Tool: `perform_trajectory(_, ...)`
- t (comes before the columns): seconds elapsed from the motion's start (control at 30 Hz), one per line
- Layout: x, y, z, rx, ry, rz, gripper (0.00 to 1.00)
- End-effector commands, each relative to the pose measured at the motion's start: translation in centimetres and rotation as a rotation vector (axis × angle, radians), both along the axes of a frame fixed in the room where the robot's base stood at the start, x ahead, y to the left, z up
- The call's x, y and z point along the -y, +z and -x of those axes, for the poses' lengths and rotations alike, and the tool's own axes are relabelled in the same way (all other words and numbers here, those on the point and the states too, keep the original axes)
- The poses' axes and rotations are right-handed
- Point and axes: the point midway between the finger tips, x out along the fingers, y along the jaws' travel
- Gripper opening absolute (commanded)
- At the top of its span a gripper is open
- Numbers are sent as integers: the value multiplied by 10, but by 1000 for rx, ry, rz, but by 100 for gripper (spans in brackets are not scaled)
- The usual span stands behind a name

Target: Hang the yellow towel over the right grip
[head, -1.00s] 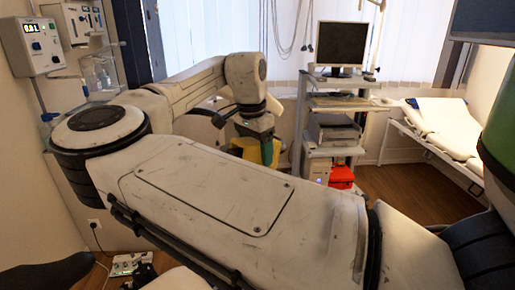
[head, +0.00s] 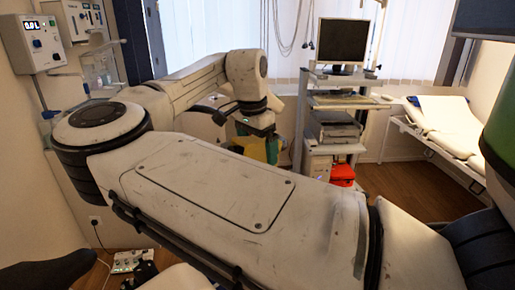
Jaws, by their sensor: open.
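The yellow towel (head: 253,148) shows as a small patch just below my wrist, beyond my big arm link, which hides its lower part. My gripper (head: 262,132) is at the end of the arm, pointing down right above the towel. It is open, but its fingertips are not clearly seen. A green part (head: 272,150) lies right beside the towel. A dark curved bar (head: 222,115) is just left of my wrist; I cannot tell whether it is the right grip or whether the towel touches it.
A cart (head: 333,130) with a monitor (head: 341,41) stands behind and right of the gripper, with a red box (head: 342,174) low on it. A white couch (head: 445,125) is at the right. A wall unit (head: 45,45) is at the left. Wooden floor (head: 415,195) is clear between.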

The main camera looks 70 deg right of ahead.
Motion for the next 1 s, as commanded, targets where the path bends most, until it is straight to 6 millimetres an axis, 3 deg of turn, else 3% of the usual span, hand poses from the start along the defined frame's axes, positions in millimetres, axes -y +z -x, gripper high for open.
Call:
perform_trajectory(0.17, -1, 16, -1, 1, 0, 3, 98)
perform_trajectory(0.6, -10, 93, -6, 0, 1, 2, 98)
perform_trajectory(0.8, -12, 106, -6, 0, 0, 1, 98)
perform_trajectory(1.0, -12, 107, -7, 0, 0, 1, 98)
